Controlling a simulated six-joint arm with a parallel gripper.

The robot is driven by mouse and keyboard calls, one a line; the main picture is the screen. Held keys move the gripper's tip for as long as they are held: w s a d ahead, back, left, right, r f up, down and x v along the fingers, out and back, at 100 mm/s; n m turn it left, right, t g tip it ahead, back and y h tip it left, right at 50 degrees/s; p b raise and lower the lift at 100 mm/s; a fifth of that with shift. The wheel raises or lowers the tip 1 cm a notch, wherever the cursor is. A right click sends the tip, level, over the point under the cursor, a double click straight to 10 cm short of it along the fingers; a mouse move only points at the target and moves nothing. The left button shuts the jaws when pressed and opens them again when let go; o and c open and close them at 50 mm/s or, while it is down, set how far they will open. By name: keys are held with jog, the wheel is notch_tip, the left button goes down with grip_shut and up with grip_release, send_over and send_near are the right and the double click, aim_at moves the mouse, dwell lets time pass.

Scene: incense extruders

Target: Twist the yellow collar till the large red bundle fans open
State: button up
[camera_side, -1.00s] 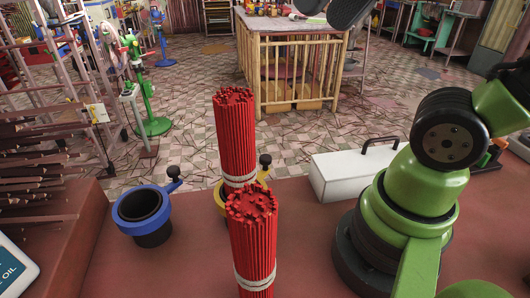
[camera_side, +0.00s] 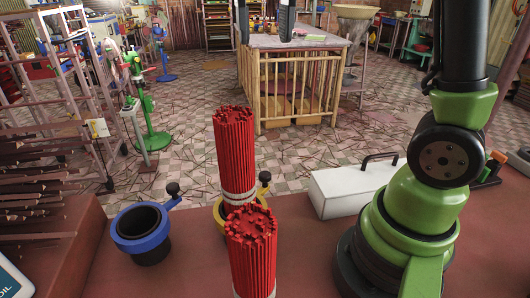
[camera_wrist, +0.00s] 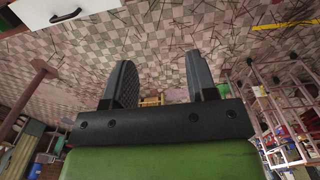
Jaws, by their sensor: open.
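The yellow collar (camera_side: 219,218) stands on the red-brown bench in the side view, around or just behind the foot of the back red bundle (camera_side: 235,150). Its black-knobbed lever (camera_side: 264,179) points up to the right. A second red bundle (camera_side: 251,255) stands upright in front and hides part of the collar. I cannot tell which bundle is the larger. Both look tight, with pale bands near the bottom. My gripper (camera_side: 265,25) is at the top edge of the side view, open and empty, well above the bundles. In the wrist view, its fingers (camera_wrist: 160,80) are apart with nothing between them.
A blue collar (camera_side: 144,231) with a dark empty opening and knobbed lever stands at the left. A white box (camera_side: 345,190) with a black handle sits right of the bundles. Racks of sticks (camera_side: 35,200) crowd the left edge. Bench between blue collar and front bundle is clear.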

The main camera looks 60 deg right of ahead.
aim_at(265, 174)
notch_tip(265, 174, down, 26)
jog(key=shift+r, duration=0.2)
dwell(0.5)
grip_shut()
